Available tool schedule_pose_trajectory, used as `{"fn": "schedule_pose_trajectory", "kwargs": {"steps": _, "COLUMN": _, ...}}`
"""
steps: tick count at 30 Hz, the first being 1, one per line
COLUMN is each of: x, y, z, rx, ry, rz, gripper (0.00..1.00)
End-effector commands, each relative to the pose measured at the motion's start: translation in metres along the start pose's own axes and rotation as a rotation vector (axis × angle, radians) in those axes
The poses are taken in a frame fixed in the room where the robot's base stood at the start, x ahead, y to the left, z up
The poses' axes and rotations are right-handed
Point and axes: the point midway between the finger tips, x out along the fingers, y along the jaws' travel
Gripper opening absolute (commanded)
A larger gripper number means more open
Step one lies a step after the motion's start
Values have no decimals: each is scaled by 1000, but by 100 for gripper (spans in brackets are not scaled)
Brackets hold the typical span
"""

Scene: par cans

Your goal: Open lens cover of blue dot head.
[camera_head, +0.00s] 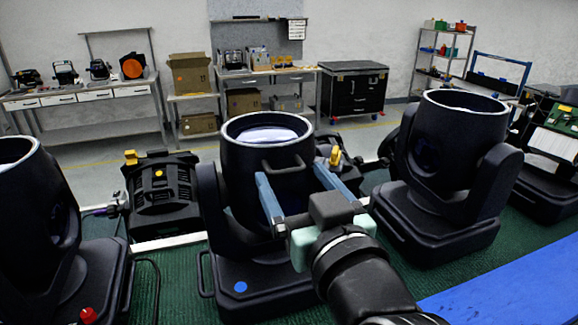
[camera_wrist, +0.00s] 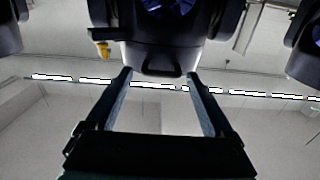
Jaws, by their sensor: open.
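The blue dot head (camera_head: 240,155) is the middle moving light, its barrel pointing up and a blue dot (camera_head: 240,287) on its base. A pale round face (camera_head: 267,134) shows inside its rim; I cannot tell whether this is the lens cover. A dark handle (camera_head: 284,168) sticks out from the barrel side facing me, below the rim. It also shows in the wrist view (camera_wrist: 160,72). My gripper (camera_head: 291,172) is open, its two blue fingers pointing toward the handle. In the wrist view the fingertips (camera_wrist: 157,76) appear on either side of the handle, with nothing held.
A similar head (camera_head: 460,125) stands to the right, and another (camera_head: 30,220) at the left edge carries a red dot (camera_head: 88,315). A black unit with yellow parts (camera_head: 160,195) sits between. A blue surface (camera_head: 510,290) lies at lower right. Benches (camera_head: 90,95) line the wall.

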Motion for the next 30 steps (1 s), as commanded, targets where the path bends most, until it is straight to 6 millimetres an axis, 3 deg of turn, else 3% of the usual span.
{"fn": "schedule_pose_trajectory", "kwargs": {"steps": 6, "x": 24, "y": 0, "z": -1, "rx": 0, "ry": 1, "rz": 0, "gripper": 87}}
{"fn": "schedule_pose_trajectory", "kwargs": {"steps": 17, "x": 28, "y": 0, "z": 1, "rx": -1, "ry": 0, "rz": 0, "gripper": 87}}
{"fn": "schedule_pose_trajectory", "kwargs": {"steps": 30, "x": 28, "y": 1, "z": 0, "rx": -1, "ry": 1, "rz": 3, "gripper": 8}}
